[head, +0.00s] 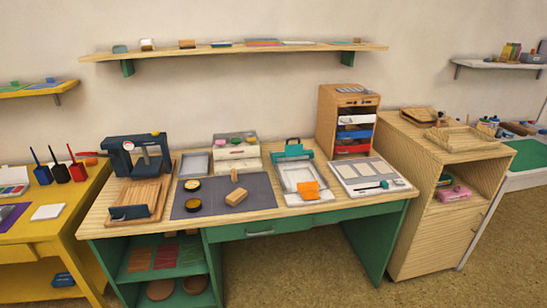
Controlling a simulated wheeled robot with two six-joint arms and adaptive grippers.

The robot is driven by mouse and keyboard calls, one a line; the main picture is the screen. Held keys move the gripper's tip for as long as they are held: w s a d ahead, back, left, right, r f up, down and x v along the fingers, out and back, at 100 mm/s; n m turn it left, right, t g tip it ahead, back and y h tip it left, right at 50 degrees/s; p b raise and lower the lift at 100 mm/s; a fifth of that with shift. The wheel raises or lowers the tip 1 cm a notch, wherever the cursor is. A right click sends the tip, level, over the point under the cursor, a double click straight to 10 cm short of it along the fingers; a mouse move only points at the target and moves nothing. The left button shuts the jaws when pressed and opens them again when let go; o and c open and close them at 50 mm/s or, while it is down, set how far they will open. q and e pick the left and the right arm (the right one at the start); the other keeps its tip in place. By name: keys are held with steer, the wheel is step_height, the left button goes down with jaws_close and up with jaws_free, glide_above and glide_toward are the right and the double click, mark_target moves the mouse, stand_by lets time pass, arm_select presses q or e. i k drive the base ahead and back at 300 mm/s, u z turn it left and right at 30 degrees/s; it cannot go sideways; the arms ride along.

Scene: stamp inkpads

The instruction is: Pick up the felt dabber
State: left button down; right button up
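I cannot tell for sure which thing is the felt dabber. A small upright wooden piece (234,175) stands on the grey mat (262,190) on the green-fronted desk. A larger wooden block (236,197) lies just in front of it; their undersides are hidden. Neither of my grippers is in view.
A dark blue press (137,155) and a wooden rack (137,196) stand at the desk's left. A teal-and-white device (297,174) with an orange piece (310,189) and a white tray (368,176) are at the right. The mat's right part is clear.

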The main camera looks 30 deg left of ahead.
mark_target(234, 179)
steer(key=u, duration=1.4)
